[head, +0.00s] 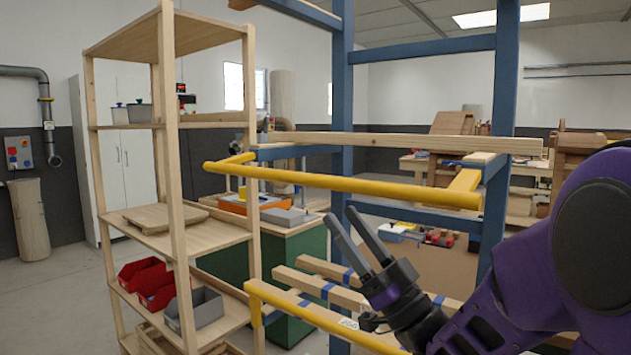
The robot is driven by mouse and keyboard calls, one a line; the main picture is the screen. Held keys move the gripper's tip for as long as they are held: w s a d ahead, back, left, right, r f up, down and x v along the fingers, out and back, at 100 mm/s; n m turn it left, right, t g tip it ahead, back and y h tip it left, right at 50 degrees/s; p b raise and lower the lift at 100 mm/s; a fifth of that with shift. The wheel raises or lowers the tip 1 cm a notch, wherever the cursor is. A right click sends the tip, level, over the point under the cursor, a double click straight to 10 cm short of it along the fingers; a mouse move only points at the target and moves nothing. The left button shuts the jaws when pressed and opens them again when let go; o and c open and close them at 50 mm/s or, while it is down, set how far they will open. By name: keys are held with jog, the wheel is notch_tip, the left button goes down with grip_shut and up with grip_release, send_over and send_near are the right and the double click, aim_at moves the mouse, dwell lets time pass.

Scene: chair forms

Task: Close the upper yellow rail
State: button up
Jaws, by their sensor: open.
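The upper yellow rail (345,184) is a long yellow bar in front of a blue rack frame (342,120). Short yellow arms run back from its two ends towards the blue uprights, so the bar stands out from the frame. A wooden beam (400,143) lies across the rack just behind and above it. A lower yellow rail (320,318) runs in front of the lower beams. My gripper (355,225) is open and empty, below the upper rail and apart from it, in front of the rack's middle. Its fingers point up and left.
A wooden shelf unit (172,130) with red bins (150,282) and a grey bin (195,310) stands close at the left. Wooden beams with blue tape (325,288) stick out below my gripper. A green cabinet (300,255) stands behind the rack.

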aim_at(316, 182)
jog(key=x, duration=0.9)
grip_shut()
jog(key=shift+f, duration=0.1)
dwell(1.1)
